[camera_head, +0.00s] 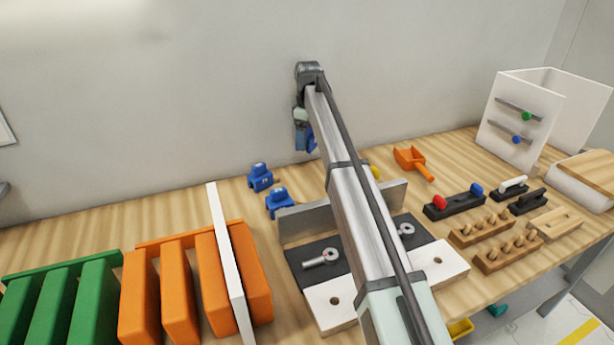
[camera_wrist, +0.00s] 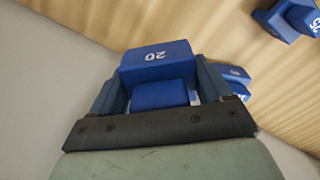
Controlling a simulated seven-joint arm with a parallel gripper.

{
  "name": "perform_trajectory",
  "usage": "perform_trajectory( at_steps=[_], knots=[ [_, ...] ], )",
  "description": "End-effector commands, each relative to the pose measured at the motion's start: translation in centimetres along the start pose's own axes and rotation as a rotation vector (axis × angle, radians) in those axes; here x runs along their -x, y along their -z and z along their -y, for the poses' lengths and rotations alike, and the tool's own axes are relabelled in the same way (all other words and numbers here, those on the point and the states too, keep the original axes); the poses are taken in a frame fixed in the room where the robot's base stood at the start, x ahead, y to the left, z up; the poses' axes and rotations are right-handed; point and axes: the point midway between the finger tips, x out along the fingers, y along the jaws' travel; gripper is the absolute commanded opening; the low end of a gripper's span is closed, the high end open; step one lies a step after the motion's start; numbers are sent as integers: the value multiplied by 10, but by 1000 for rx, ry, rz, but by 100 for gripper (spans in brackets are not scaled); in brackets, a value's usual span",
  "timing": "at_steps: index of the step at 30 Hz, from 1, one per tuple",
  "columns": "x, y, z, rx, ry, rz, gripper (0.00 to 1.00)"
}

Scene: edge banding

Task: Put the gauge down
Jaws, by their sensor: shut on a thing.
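My gripper (camera_wrist: 160,82) is shut on a blue gauge (camera_wrist: 155,62) marked 20, which sits between the two fingers in the wrist view. In the head view my gripper (camera_head: 303,138) is beyond the arm, above the back of the bench near the wall, and the held gauge is mostly hidden. Two other blue gauges stand on the bench, one farther back (camera_head: 260,178) and one nearer (camera_head: 279,202). In the wrist view, one blue gauge (camera_wrist: 237,74) shows partly behind the right finger, and another (camera_wrist: 288,18) is at the upper right.
Orange panels (camera_head: 178,295), green panels (camera_head: 60,305) and an upright white board (camera_head: 228,265) stand at left. A fixture with a grey fence (camera_head: 300,222) lies under my arm. An orange scoop (camera_head: 412,162), wooden peg racks (camera_head: 481,232) and a white stand (camera_head: 520,105) are at right.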

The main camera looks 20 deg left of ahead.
Motion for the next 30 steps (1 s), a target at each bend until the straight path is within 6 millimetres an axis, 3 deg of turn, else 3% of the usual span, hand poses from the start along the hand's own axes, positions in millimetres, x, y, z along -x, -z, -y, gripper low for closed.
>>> perform_trajectory(
  at_steps=[1, 8, 18, 30],
  knots=[
    [0, 3, 9, 12, 0, 0, 44],
    [-8, -2, 10, 43, 7, 5, 44],
    [-57, -3, 11, 44, 8, 6, 44],
    [-95, -4, 11, 43, 8, 5, 44]
  ],
)
